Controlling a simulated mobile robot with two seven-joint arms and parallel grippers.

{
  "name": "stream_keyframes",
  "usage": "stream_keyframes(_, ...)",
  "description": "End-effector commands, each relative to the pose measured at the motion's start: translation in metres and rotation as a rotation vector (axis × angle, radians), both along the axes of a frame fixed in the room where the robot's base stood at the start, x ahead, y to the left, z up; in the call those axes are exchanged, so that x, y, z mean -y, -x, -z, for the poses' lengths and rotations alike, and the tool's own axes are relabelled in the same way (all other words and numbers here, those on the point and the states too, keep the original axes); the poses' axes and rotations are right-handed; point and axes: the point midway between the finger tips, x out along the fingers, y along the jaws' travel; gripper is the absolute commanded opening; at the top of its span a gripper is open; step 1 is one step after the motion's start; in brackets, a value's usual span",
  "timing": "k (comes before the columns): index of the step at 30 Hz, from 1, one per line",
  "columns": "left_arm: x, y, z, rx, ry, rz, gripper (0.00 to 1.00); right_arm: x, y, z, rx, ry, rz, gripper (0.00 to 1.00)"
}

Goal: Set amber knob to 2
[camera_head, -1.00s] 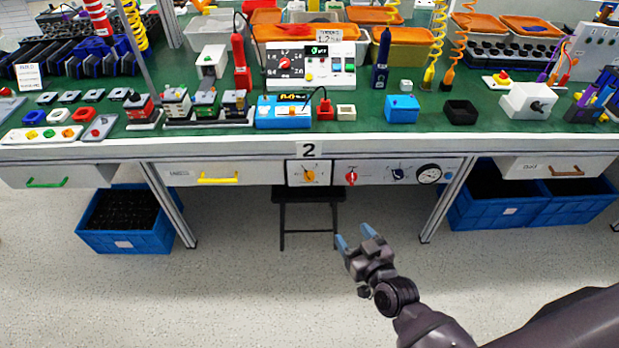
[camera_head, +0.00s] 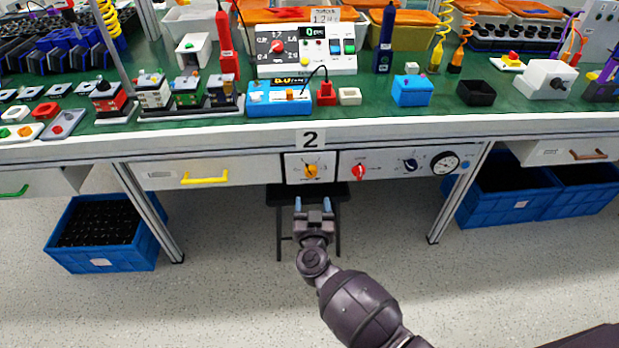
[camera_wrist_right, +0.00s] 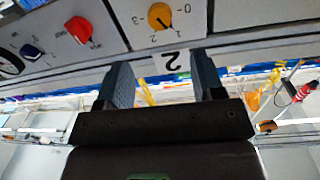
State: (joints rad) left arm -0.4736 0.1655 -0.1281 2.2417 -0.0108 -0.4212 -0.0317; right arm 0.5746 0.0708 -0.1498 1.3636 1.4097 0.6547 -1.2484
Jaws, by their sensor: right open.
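The amber knob (camera_head: 311,171) sits on a white panel under the bench's front edge, below a plate marked "2" (camera_head: 310,139). In the right wrist view the amber knob (camera_wrist_right: 160,16) is at the top, with printed marks around it, and the "2" plate (camera_wrist_right: 172,61) shows upside down. My left gripper is not in view.
A red knob (camera_head: 359,172), a dark blue knob (camera_head: 411,165) and a round gauge (camera_head: 445,163) are right of the amber knob. A drawer with a yellow handle (camera_head: 205,177) is left. A black stool (camera_head: 283,195) stands under the bench behind my gripper.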

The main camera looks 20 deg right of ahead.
Motion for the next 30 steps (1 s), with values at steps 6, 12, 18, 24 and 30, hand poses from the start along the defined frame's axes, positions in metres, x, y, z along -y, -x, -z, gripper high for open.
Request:
stream_keyframes(6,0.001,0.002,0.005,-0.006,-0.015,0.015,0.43,0.011,-0.029,0.004,-0.004,0.002,0.000,0.62)
stream_keyframes(12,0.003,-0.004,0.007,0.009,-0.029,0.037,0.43,0.021,-0.059,0.006,-0.005,0.002,-0.001,0.62)
stream_keyframes(18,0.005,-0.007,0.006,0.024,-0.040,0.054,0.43,0.029,-0.082,0.004,-0.004,0.002,-0.002,0.62)
stream_keyframes(24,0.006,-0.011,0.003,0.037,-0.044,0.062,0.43,0.033,-0.093,0.001,0.000,0.001,-0.002,0.62)
stream_keyframes(30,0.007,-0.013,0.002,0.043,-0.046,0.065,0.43,0.034,-0.095,-0.001,0.001,0.000,-0.002,0.62)
